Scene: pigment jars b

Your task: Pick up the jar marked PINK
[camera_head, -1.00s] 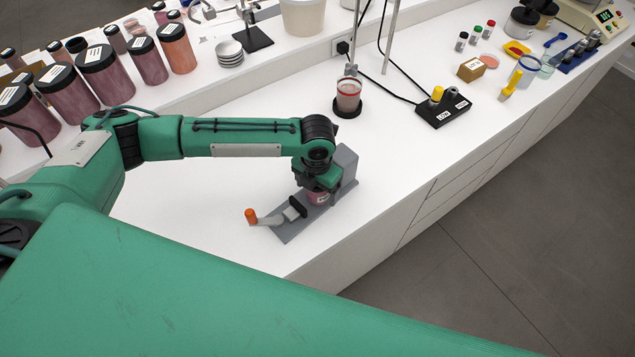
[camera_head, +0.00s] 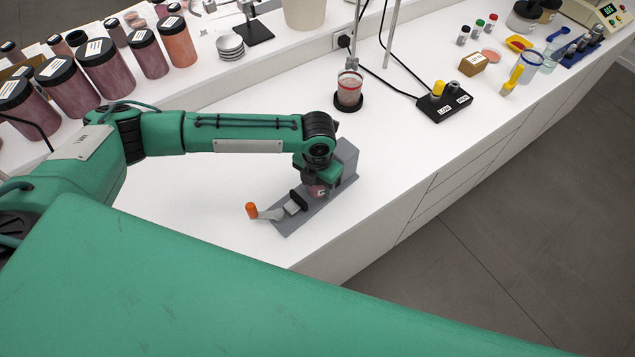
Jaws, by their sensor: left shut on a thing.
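My left gripper (camera_head: 321,182) points down over a grey fixture (camera_head: 345,158) near the bench's front edge. It is shut on a small reddish-pink jar (camera_head: 319,191) that sits at the fixture, in front of its upright block. The gripper covers the jar's top. A bit of pale marking shows on the jar's side, too small to read, so I cannot tell if it says PINK. The fixture has a lever with an orange knob (camera_head: 252,210) and a black-tipped clamp pad (camera_head: 298,200) beside the jar. My right gripper is not in view.
Large dark-lidded pigment jars (camera_head: 107,68) stand at the back left. A beaker of pink liquid (camera_head: 349,88) stands on a black base behind the fixture. A black switch box (camera_head: 443,107) is to its right. The white bench is clear around the fixture.

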